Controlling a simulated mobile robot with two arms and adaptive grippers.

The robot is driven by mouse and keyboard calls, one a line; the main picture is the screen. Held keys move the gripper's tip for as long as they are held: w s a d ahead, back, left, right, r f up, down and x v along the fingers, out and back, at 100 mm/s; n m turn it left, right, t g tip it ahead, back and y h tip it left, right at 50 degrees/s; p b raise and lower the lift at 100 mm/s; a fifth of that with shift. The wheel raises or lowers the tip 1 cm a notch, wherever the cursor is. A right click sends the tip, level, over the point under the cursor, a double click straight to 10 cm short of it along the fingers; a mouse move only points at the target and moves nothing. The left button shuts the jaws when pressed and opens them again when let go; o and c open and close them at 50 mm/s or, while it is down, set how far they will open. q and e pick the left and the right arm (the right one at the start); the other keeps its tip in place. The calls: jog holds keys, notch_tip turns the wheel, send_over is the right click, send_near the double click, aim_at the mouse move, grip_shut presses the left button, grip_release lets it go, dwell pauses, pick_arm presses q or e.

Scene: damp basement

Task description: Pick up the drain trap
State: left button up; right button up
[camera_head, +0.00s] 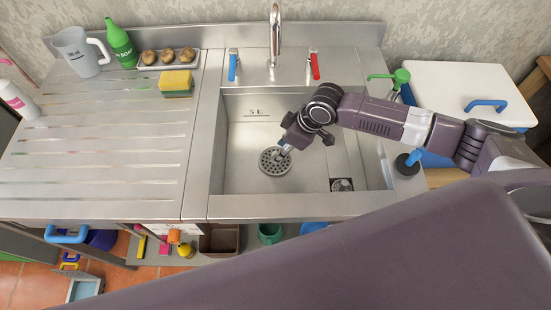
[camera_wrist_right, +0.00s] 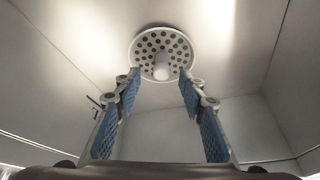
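The drain trap (camera_head: 270,164) is a round grey perforated disc lying on the floor of the sink. In the right wrist view the drain trap (camera_wrist_right: 146,42) shows a pale knob (camera_wrist_right: 161,69) at its middle. My right gripper (camera_head: 284,152) reaches down into the sink over the trap and hides part of it. In the wrist view the right gripper (camera_wrist_right: 160,85) is open, its two blue-padded fingers apart on either side of the knob, with nothing held. I cannot tell whether the fingertips touch the disc. My left gripper is not in view.
The steel sink (camera_head: 240,206) has walls all round. A tap (camera_head: 274,35) rises behind it. A dark square with a round pattern (camera_head: 341,185) sits at the basin's right front.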

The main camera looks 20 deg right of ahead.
jog(key=shift+p+x, duration=0.35)
jog(key=shift+x, duration=1.8)
grip_shut()
